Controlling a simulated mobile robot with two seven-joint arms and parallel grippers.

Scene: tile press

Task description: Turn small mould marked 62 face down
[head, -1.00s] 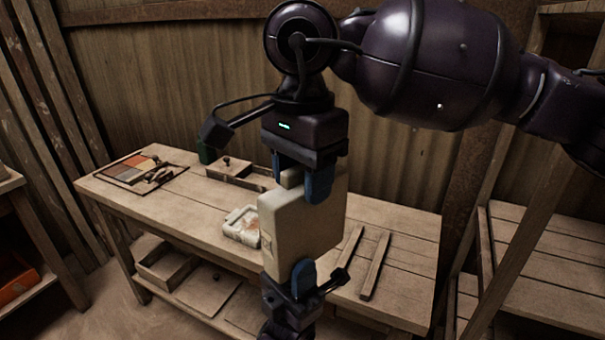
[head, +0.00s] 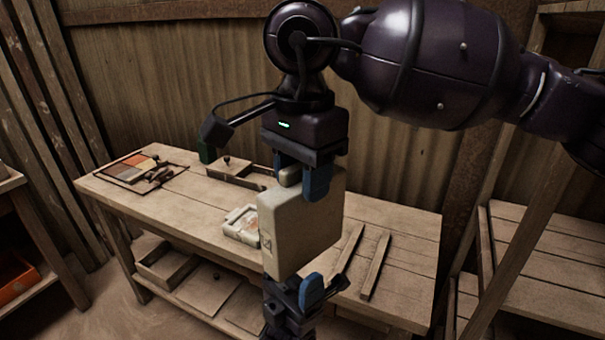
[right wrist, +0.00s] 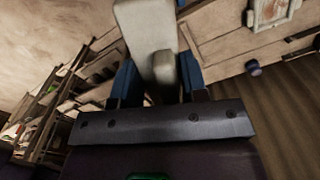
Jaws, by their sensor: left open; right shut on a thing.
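A cream block-shaped mould (head: 300,225) hangs in the air in front of the bench, with a small dark mark low on its left face, too small to read. My right gripper (head: 298,178) reaches down from above and is shut on a knob at the mould's top. In the right wrist view the mould (right wrist: 148,35) sits between the blue fingers of the right gripper (right wrist: 160,82). My left gripper (head: 293,290) is open just below the mould's lower end; one blue fingertip shows clearly, the other is partly hidden.
A wooden bench (head: 395,215) stands behind. A shelf rack (head: 550,250) stands at the right.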

